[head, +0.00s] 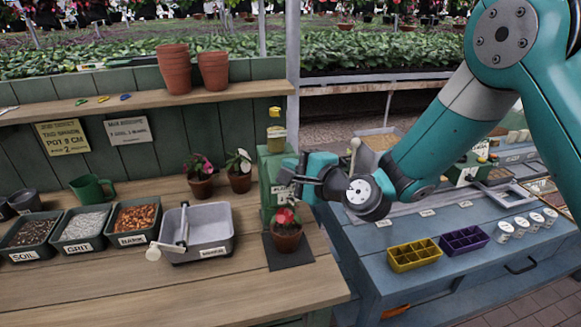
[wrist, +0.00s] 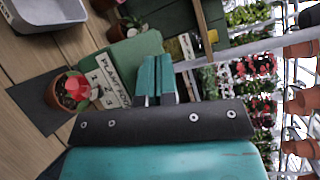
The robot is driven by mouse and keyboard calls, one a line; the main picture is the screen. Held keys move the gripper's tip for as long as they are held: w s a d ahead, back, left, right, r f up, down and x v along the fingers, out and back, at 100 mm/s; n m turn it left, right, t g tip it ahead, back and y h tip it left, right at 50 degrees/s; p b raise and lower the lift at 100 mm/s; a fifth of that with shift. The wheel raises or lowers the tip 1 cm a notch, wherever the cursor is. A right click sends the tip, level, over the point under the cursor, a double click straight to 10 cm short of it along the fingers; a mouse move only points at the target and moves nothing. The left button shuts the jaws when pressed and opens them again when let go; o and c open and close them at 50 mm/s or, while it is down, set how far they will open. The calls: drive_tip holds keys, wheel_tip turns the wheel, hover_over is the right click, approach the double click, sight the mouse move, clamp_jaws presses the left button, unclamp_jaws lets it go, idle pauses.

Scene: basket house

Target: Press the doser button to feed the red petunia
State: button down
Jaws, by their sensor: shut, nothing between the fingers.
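The red petunia (head: 286,217) stands in a terracotta pot on a dark mat at the bench's right end. It also shows at the left of the wrist view (wrist: 75,88). Behind it is the green doser (head: 270,165), with a container of yellowish contents on top. In the wrist view the doser (wrist: 140,48) bears a "PLANT FOOD" label with numbers 1 to 3. My gripper (head: 284,176) is shut and empty, in front of the doser and above the petunia. Its fingers (wrist: 155,77) overlap the doser's edge; I cannot tell whether they touch. I cannot make out the button.
Two other potted flowers (head: 200,180) stand left of the doser. A grey tray (head: 222,240) and bins of soil, grit and bark (head: 132,240) lie farther left. A blue bench (head: 375,260) with yellow and purple trays is on the right, under my arm.

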drive_tip(key=shift+w+a+f, duration=0.1)
drive_tip(key=shift+w+f, duration=0.2)
idle(0.4)
drive_tip(key=shift+s+r, duration=0.1)
drive_tip(key=shift+s+d+r, duration=0.2)
drive_tip(key=shift+s+r, duration=0.4)
idle(0.4)
drive_tip(key=s+r, duration=0.1)
drive_tip(key=s+d+r+p, duration=0.1)
drive_tip(key=s+r, duration=0.1)
drive_tip(key=shift+s+r, duration=0.2)
drive_tip(key=shift+r, duration=0.05)
idle(0.6)
